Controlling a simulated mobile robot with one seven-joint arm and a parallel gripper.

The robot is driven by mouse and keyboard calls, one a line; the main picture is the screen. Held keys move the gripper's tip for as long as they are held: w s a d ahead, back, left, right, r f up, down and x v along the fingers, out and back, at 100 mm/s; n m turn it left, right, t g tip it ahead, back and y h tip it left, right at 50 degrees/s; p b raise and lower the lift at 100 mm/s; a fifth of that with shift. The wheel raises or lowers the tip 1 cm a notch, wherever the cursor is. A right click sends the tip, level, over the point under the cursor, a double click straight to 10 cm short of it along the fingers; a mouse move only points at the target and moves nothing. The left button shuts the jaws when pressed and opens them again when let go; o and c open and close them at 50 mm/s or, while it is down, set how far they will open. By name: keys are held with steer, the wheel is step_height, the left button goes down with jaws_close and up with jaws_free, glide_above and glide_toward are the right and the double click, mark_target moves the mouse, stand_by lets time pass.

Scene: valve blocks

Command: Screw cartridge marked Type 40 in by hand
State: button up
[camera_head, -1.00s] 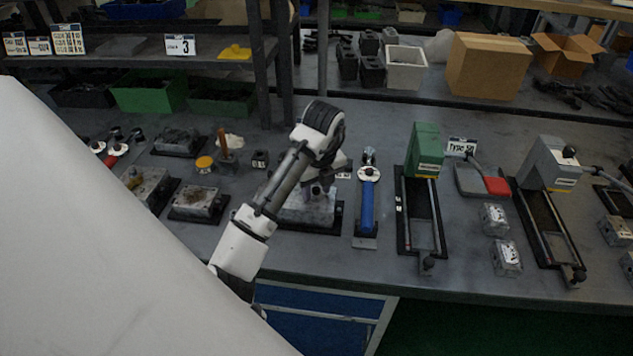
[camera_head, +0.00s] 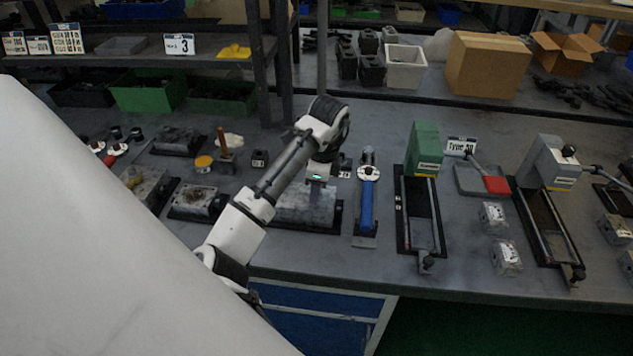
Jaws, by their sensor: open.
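My gripper (camera_head: 317,192) points down over a grey metal valve block (camera_head: 290,209) on a black base in the middle of the bench. Its fingers are small and dark against the block, close to its top; I cannot tell whether they touch it. A cartridge in the block is not clearly visible, as the gripper and arm cover part of the block.
Just right of the block lies a blue-handled tool (camera_head: 366,203). Farther right stand a green-headed press (camera_head: 425,150) and a grey one (camera_head: 548,165). More metal blocks (camera_head: 199,203) lie to the left. Clear bench lies along the front edge.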

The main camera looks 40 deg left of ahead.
steer(key=shift+p, duration=0.35)
stand_by(0.3)
steer(key=shift+c, duration=0.2)
steer(key=c, duration=0.8)
steer(key=m, duration=0.4)
steer(key=shift+s, duration=0.1)
jaws_close()
steer(key=m+t, duration=0.1)
steer(key=m, duration=1)
steer(key=shift+s+t, duration=0.1)
steer(key=shift+t, duration=0.2)
steer(key=m+h, duration=0.1)
steer(key=m, duration=0.5)
steer(key=shift+m, duration=0.4)
